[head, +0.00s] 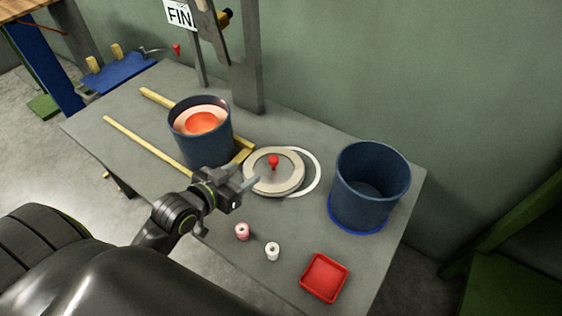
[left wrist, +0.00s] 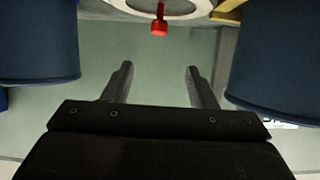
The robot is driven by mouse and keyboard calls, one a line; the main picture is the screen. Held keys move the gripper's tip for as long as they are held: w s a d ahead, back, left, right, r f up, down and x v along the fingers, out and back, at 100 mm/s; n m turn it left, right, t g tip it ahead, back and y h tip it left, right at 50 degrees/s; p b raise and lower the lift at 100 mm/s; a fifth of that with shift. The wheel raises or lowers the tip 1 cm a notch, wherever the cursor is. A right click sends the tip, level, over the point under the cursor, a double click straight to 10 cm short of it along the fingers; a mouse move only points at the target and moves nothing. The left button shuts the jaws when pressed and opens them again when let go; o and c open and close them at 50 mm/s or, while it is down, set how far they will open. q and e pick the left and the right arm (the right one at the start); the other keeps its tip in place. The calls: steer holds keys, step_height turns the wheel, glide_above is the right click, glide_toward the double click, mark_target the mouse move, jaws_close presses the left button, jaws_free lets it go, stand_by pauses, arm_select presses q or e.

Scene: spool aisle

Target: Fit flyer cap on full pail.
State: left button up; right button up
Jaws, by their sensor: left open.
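The flyer cap (head: 259,183) is a flat beige disc with a red knob (head: 273,160) on top. It lies on the table, partly over a white ring mark. The full pail (head: 211,146) is dark blue and holds orange and pale material; it stands between yellow rails. My left gripper (head: 250,185) is open and empty, close to the cap on its near left side. In the left wrist view, the open fingers (left wrist: 157,80) point toward the red knob (left wrist: 159,27) and are apart from it. My right gripper is not in view.
An empty blue pail (head: 364,205) stands on a blue ring at the right. Two small spools (head: 272,251) and a red tray (head: 324,278) lie near the front edge. A grey post (head: 240,70) rises behind the cap. Yellow rails (head: 149,146) flank the full pail.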

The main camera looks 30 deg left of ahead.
mark_target(273, 158)
arm_select(q)
steer(key=b+x, duration=0.2)
steer(key=x, duration=0.8)
steer(key=shift+w+d+f, duration=0.1)
steer(key=shift+d, duration=0.05)
steer(key=b+x, duration=0.1)
steer(key=x, duration=0.1)
steer(key=b+x, duration=0.1)
steer(key=x, duration=0.2)
steer(key=shift+w+d+f, duration=0.1)
steer(key=shift+f, duration=0.25)
steer(key=shift+w+f, duration=0.1)
steer(key=shift+w, duration=0.2)
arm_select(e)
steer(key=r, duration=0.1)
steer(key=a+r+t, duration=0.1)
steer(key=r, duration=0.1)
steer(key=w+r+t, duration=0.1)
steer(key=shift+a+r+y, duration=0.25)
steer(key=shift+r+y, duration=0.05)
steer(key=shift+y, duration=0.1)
arm_select(q)
jaws_close()
